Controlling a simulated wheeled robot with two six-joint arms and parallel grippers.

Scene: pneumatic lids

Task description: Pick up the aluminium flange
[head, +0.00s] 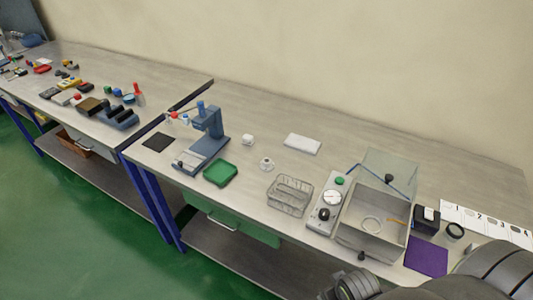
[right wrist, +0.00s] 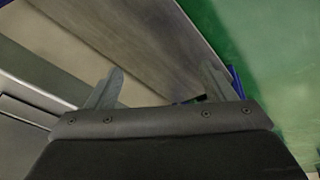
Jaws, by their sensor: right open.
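A small pale, round, flanged piece (head: 267,164), which looks like the aluminium flange, sits on the bench between the green tray and the wire basket. My right gripper (right wrist: 160,88) is open and empty in the right wrist view, pointing past a bench edge and the green floor. In the head view only parts of my right arm show at the lower right, away from the flanged piece. My left gripper is not in view.
A blue press (head: 208,135), green tray (head: 220,173), wire basket (head: 290,196), grey dial unit (head: 328,204) and box with raised clear lid (head: 390,170) stand along the bench. A white block (head: 248,140) and white pad (head: 303,144) lie behind. The bench's back strip is mostly clear.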

